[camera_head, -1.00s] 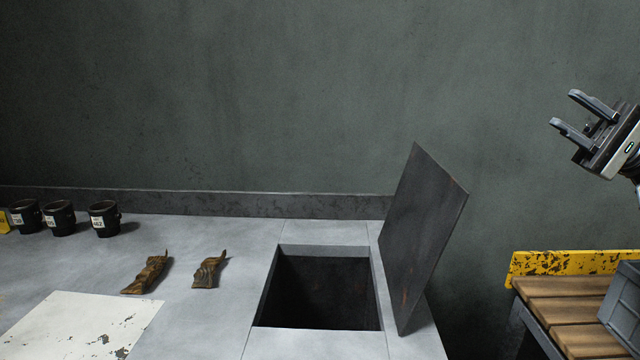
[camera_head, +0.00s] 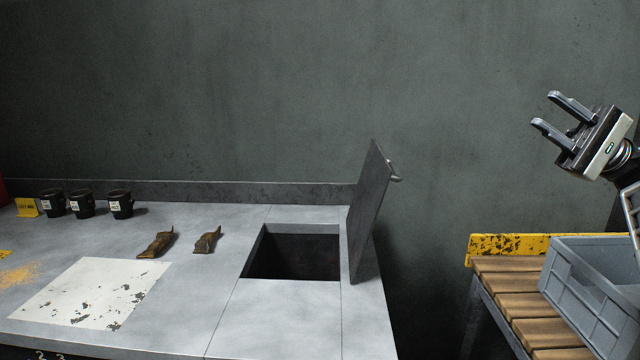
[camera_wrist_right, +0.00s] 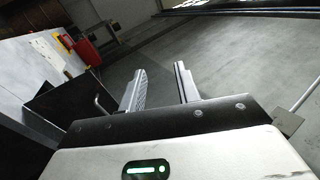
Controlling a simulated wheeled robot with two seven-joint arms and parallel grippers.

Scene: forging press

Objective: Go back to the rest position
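My right gripper (camera_head: 551,114) is raised at the right of the head view, in front of the wall and above the wooden bench. Its two fingers are apart with nothing between them. In the right wrist view the open fingers (camera_wrist_right: 158,85) also show empty, with grey floor beyond. My left gripper is not in view.
The grey table (camera_head: 285,325) has a square opening (camera_head: 297,258) with a raised lid (camera_head: 368,212) at its right. Two brown pieces (camera_head: 157,244), several black cups (camera_head: 120,204) and a white sheet (camera_head: 90,292) lie left. A grey crate (camera_head: 597,290) stands on the slatted bench (camera_head: 520,305).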

